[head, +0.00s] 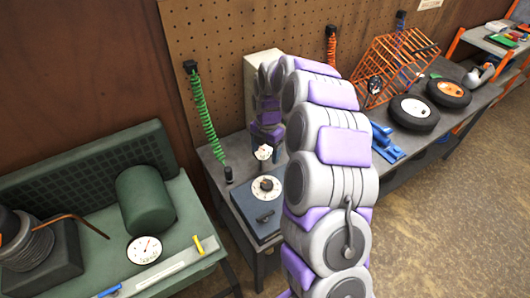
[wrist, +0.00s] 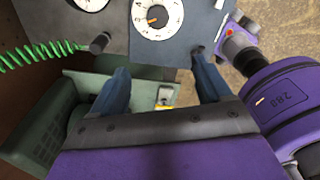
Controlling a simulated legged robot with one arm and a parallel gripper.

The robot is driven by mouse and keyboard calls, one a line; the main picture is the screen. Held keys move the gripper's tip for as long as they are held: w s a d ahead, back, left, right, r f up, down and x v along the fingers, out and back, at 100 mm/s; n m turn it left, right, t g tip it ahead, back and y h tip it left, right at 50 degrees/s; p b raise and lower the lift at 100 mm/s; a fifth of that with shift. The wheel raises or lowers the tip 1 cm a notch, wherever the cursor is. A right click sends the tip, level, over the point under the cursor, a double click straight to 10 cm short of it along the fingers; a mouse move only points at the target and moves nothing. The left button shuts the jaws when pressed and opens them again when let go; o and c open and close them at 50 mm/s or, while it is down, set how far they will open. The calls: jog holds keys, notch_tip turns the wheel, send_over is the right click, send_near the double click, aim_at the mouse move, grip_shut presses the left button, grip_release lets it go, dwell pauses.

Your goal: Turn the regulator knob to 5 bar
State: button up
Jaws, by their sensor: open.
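A round white dial (head: 267,187) with a dark centre sits on a blue-grey box (head: 246,205) on the grey bench. I take the dark centre as the regulator knob. In the wrist view the dial (wrist: 157,18) is cut off by the top edge, with tick marks, an orange pointer and figures too small to read. My gripper (wrist: 158,62) is open, its two dark fingers apart with nothing between them. The dial lies beyond the fingertips and is not touched. In the head view my arm hides part of the bench, and the fingertips cannot be made out clearly.
A green coiled hose (head: 202,108) hangs left of the box. A black handle (head: 265,216) is on the box's front. At left, a bench bears a green cylinder (head: 147,201) and a white gauge (head: 144,250). Wheels (head: 413,112) and an orange rack (head: 396,66) stand at right.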

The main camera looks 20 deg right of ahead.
notch_tip(320, 180, up, 17)
jog(key=d, duration=0.2)
jog(key=m+b, duration=1)
jog(key=m, duration=0.8)
send_over(268, 183)
notch_tip(268, 183, down, 28)
jog(key=r, duration=0.1)
jog(key=f, duration=0.3)
jog(key=f+b, duration=0.1)
jog(key=f, duration=0.1)
jog(key=a+f, duration=0.1)
jog(key=f, duration=0.2)
jog(key=shift+f+b, duration=0.35)
jog(key=shift+d+f, duration=0.4)
